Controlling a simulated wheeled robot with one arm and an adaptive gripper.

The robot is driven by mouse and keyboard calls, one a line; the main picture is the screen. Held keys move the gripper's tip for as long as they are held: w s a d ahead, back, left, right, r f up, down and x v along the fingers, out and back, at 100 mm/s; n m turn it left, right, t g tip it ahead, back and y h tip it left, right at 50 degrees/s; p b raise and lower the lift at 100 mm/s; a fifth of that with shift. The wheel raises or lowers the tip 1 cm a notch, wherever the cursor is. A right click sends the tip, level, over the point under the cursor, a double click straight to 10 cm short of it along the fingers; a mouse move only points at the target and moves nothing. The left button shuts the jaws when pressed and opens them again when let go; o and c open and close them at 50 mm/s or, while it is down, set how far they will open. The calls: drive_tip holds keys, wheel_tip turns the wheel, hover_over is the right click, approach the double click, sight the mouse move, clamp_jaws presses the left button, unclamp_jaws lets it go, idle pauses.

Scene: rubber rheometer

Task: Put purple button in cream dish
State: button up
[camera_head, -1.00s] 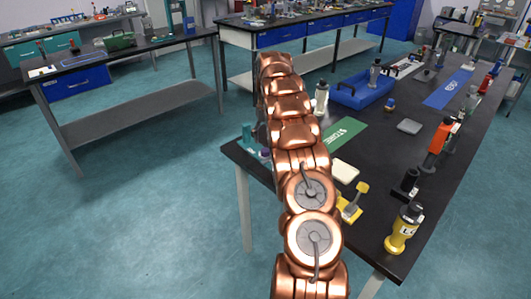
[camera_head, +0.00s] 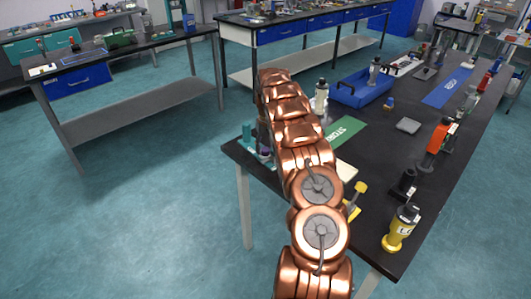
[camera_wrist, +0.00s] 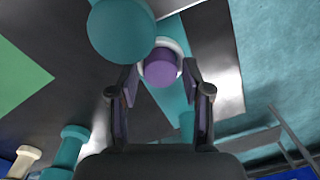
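A purple round piece (camera_wrist: 160,68), which looks like the button, is between and just beyond my fingertips in the wrist view. A pale whitish ring partly surrounds it, and a teal post-like part is behind it. My gripper (camera_wrist: 160,76) is open, with one finger on each side and small gaps visible beside the purple piece. I cannot tell whether it touches either finger. I cannot clearly make out a cream dish; a cream-topped object (camera_wrist: 25,155) is at the wrist view's lower left.
A large teal round object (camera_wrist: 122,30) is close to the left fingertip. In the head view, teal pieces (camera_head: 247,134) stand at the table's left corner by my arm. A green mat (camera_head: 344,130), blue tray (camera_head: 362,90) and yellow bottle (camera_head: 401,229) are on the dark table.

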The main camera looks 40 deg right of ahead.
drive_tip(key=c, duration=0.8)
